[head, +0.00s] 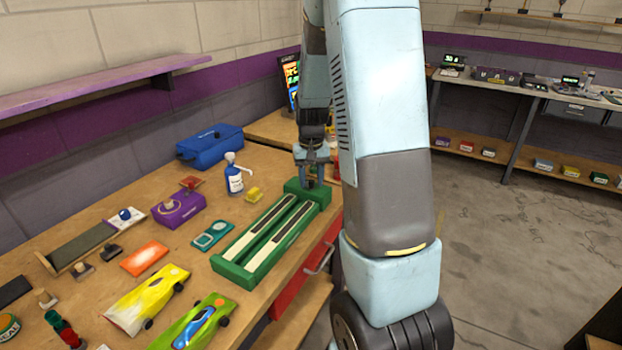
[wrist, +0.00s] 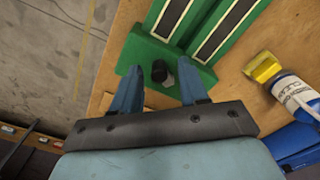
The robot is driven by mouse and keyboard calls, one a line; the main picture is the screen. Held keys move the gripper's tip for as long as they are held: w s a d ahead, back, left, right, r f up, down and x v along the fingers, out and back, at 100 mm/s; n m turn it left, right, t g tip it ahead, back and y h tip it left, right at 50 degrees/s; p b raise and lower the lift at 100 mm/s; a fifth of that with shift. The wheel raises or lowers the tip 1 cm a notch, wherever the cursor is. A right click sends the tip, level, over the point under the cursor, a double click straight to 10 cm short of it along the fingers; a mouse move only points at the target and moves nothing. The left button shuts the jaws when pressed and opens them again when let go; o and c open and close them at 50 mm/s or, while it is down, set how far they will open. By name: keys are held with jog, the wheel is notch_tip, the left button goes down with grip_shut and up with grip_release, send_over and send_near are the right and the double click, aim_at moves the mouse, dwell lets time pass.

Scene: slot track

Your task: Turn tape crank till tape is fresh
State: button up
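The green slot unit (head: 237,268) lies on the wooden bench, with two dark tape strips (head: 262,232) running along it. In the wrist view its end block (wrist: 140,52) and strips (wrist: 213,42) show at the top. A small black crank knob (wrist: 158,71) with a grey part stands at the end block. My gripper (head: 313,172) is over the far end of the unit, pointing down. In the wrist view my gripper (wrist: 160,70) is open, its blue fingers on either side of the knob with gaps. I cannot tell how far the fingertips are above it.
A blue-and-white bottle (head: 234,180) and a yellow block (head: 253,194) stand left of the unit. A purple box (head: 178,209), a blue case (head: 209,142) and toy cars (head: 147,302) are also on the bench. The bench's right edge and open floor (head: 505,235) lie to the right.

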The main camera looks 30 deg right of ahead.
aim_at(311, 180)
notch_tip(311, 180, up, 14)
jog(key=shift+f, duration=0.15)
dwell(0.7)
dwell(0.4)
jog(key=s+a+r+n+t, duration=0.1)
jog(key=s+a+r, duration=0.3)
jog(key=s, duration=0.8)
jog(key=s+a+r+n+t, duration=0.2)
jog(key=s+a+r+t, duration=0.2)
jog(key=s+a, duration=0.4)
jog(key=s+r, duration=0.1)
jog(key=s, duration=0.3)
jog(key=shift+s+r+t, duration=0.25)
jog(key=shift+s+t, duration=0.05)
